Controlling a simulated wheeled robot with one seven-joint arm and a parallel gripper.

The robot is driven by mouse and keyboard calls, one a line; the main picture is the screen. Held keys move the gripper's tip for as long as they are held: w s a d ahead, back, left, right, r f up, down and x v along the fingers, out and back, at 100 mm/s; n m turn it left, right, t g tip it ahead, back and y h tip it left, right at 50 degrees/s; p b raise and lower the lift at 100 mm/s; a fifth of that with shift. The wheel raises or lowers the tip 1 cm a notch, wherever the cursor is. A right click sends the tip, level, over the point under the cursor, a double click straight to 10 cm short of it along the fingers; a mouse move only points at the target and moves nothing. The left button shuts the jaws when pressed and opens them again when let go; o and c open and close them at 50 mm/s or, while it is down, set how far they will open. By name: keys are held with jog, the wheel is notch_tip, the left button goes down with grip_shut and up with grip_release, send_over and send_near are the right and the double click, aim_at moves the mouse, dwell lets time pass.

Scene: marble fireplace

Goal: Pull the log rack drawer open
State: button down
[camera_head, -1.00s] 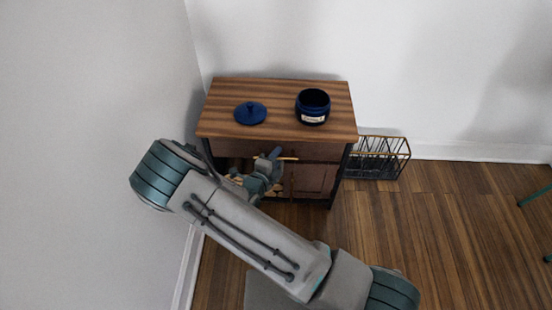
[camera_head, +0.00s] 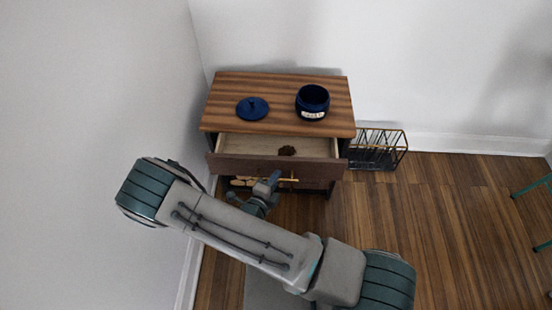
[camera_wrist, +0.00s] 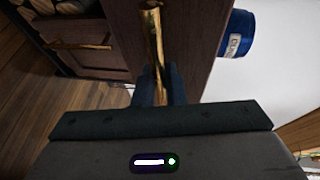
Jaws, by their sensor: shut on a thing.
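The wooden cabinet (camera_head: 222,98) with a striped top stands against the wall, and its top drawer (camera_head: 232,163) is pulled partly out. The pale inside of the drawer shows, with a small dark brown object (camera_head: 287,150) in it. My gripper (camera_head: 272,182) is at the drawer front, shut on the gold bar handle (camera_head: 290,180). In the wrist view the handle (camera_wrist: 152,42) runs into the jaws, beside the drawer front (camera_wrist: 190,50). The fingertips are partly hidden by the handle and the gripper's body.
A blue jar (camera_head: 312,102) and its blue lid (camera_head: 252,108) sit on the cabinet top. Logs (camera_head: 243,181) show in the compartment below the drawer. A wire basket (camera_head: 377,150) stands right of the cabinet.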

jog(key=s+p, duration=0.1)
jog(key=s, duration=0.6)
jog(key=shift+a, duration=0.1)
jog(key=c, duration=1.5)
grip_release()
jog(key=p+v, duration=0.2)
jog(key=v, duration=1.2)
jog(key=shift+p, duration=0.3)
jog(key=shift+w, duration=0.1)
